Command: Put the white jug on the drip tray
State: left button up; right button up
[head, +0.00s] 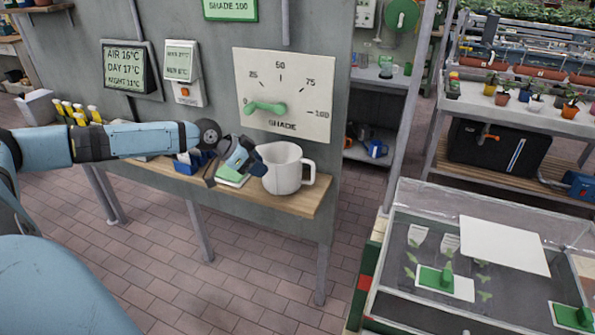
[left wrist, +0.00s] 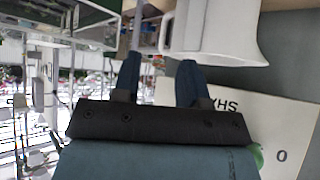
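The white jug (head: 285,170) stands upright at the right end of a wooden wall shelf, its handle to the right. My left gripper (head: 250,160) is at the jug's left side, near its rim. In the left wrist view the left gripper's fingers (left wrist: 158,80) are apart, with the jug (left wrist: 215,35) beyond and partly behind the right-hand finger. I cannot tell whether they touch it. A flat green-and-white item (head: 232,178) lies on the shelf just left of the jug; I cannot tell whether it is the drip tray. My right gripper is out of view.
The wooden shelf (head: 305,203) has a free right end beyond the jug. A dial panel marked SHADE (head: 300,75) is on the wall just above. Blue items (head: 190,162) stand left on the shelf. A glass-sided case (head: 410,300) stands at lower right.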

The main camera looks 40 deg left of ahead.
pick_arm(q)
send_near(294, 167)
jog(key=p+x, duration=0.2)
jog(key=x, duration=0.5)
jog(key=shift+w+a+f, duration=0.1)
jog(key=shift+w+f, duration=0.15)
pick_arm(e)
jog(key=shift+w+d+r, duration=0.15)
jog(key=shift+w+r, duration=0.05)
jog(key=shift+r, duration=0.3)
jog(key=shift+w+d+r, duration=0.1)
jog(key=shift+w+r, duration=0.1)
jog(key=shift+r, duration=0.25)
pick_arm(q)
jog(key=shift+s, duration=0.1)
jog(key=shift+c, duration=0.5)
grip_shut()
